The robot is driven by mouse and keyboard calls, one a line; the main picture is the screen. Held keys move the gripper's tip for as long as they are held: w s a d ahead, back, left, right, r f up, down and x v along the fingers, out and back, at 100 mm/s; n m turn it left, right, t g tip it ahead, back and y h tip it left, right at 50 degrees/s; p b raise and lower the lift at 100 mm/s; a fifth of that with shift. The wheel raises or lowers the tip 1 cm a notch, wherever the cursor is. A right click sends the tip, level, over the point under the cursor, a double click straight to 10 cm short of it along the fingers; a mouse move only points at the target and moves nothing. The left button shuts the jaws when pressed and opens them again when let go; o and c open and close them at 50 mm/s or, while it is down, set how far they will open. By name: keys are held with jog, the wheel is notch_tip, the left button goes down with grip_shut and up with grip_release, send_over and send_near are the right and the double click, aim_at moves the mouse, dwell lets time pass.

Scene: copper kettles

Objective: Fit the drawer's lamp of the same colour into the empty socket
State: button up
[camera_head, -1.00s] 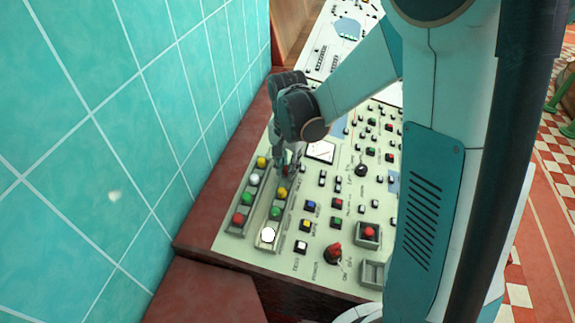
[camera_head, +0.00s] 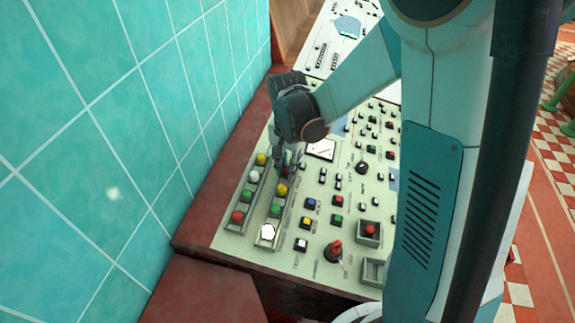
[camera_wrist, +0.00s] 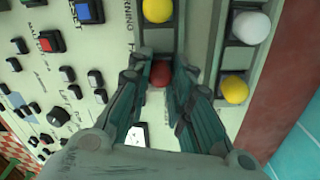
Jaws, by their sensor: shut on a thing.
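My gripper (camera_head: 286,164) reaches straight down at the far end of the right lamp strip (camera_head: 260,246). In the wrist view, its fingers (camera_wrist: 160,78) are shut on a red lamp (camera_wrist: 161,73) at the strip's end position. The fingers hide the socket there, so I cannot tell how deep the lamp sits. That strip also holds a yellow lamp (camera_head: 282,190), a green lamp (camera_head: 275,210) and a bright white lamp (camera_head: 268,232). The left strip holds a yellow (camera_head: 261,159), a white (camera_head: 255,175), a green (camera_head: 247,197) and a red lamp (camera_head: 237,216).
The pale panel has many small buttons and a red rotary knob (camera_head: 335,250) to the right. A grey box with a red round piece (camera_head: 370,229) and another grey box (camera_head: 373,270) are near its front. A tiled wall (camera_head: 130,120) stands close on the left.

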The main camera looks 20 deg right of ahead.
jog(key=shift+f, duration=0.15)
jog(key=o, duration=0.9)
jog(key=shift+o, duration=0.2)
jog(key=shift+r+p, duration=2.65)
jog(key=shift+r, duration=1.35)
